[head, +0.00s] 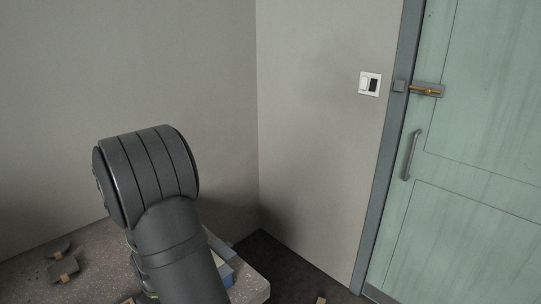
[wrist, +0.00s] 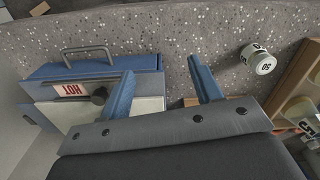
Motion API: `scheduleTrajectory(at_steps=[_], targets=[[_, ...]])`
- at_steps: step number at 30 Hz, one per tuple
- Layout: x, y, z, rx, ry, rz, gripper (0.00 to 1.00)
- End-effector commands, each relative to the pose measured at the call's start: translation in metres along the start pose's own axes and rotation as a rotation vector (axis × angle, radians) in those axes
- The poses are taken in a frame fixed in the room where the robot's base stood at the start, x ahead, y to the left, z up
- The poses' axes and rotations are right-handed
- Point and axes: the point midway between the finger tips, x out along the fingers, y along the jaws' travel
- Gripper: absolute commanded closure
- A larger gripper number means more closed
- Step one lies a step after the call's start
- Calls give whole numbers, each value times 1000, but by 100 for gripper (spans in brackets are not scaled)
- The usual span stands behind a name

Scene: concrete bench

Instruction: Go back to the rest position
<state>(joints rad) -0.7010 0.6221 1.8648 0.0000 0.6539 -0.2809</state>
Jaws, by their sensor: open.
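My gripper (wrist: 163,88) shows in the wrist view with its two blue fingers spread wide apart. I see nothing held between them; speckled bench (wrist: 160,40) lies beyond the gap. A blue and white box (wrist: 45,92) with a grey handle, a red "HOT" label and a dark knob is left of the fingers; the left finger overlaps its right part, and I cannot tell if they touch. In the head view my dark arm link hides part of the bench (head: 95,257), and my gripper is not visible there.
A white cylinder marked 50 (wrist: 258,60) is at the upper right in the wrist view, near wooden items at the edge. In the head view, dark pieces (head: 63,268) lie on the left. A green door (head: 470,160) with a bolt (head: 428,90) and a wall switch (head: 370,84) are right.

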Motion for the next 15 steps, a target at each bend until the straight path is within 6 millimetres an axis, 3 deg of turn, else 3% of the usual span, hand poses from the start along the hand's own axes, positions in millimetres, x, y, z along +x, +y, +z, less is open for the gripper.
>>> scheduleTrajectory(at_steps=[15], targets=[[53,-70,-53,-3,-3,-1,42]])
